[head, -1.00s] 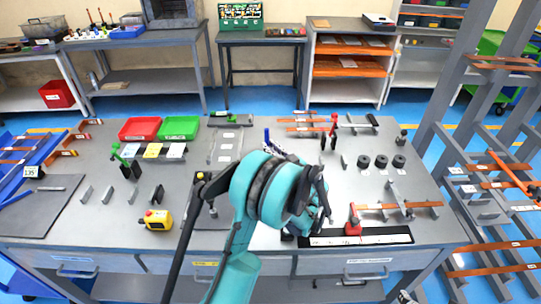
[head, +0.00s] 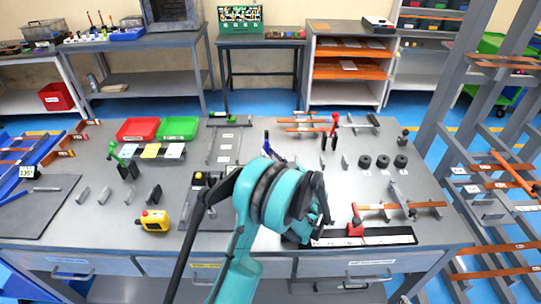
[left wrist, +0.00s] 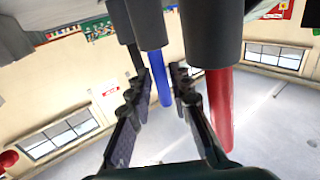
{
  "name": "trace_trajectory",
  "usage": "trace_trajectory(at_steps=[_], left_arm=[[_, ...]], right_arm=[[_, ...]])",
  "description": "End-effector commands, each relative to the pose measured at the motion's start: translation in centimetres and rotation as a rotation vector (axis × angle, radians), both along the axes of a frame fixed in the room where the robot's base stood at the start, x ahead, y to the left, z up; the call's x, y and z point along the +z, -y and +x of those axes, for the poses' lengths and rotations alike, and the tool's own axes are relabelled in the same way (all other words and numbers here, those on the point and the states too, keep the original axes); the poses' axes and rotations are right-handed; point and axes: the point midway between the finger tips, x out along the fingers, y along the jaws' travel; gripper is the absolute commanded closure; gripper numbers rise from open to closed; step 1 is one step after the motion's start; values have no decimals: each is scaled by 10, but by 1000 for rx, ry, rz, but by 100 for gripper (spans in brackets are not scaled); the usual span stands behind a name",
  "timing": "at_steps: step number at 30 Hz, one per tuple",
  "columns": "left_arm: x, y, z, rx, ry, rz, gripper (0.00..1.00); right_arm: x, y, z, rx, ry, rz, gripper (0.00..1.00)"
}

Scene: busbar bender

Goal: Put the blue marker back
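The blue marker (left wrist: 161,78) shows in the left wrist view, its blue part between the two fingers of my left gripper (left wrist: 163,78). I see a narrow gap beside it, and the fingers look apart, not closed on it. A red marker (left wrist: 219,108) stands just right of the fingers, and a dark one (left wrist: 124,22) is on the left. In the head view my left gripper (head: 322,212) is low over the bench, right of the teal wrist, and its fingertips are mostly hidden. The markers there are hidden behind my arm. My right gripper is not in view.
The grey bench (head: 120,222) holds a black strip (head: 375,236) with a red clamp (head: 355,224) right of my gripper. Black round pieces (head: 382,162) stand farther back. A yellow button box (head: 154,220) is on the left. Red (head: 138,130) and green (head: 178,128) trays lie behind.

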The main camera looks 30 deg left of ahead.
Motion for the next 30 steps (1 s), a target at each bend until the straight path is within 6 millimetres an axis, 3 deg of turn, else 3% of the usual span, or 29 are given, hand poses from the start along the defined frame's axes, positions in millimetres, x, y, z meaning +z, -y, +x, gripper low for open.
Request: trace_trajectory(at_steps=[8,14,24,30], left_arm=[[1,0,0,0,0,0,78],[18,0,0,0,0,0,78],[14,74,-34,-4,0,0,78],[13,100,-48,-2,0,0,78]], right_arm=[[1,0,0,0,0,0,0],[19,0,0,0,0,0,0],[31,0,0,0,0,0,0],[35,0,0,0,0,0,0]])
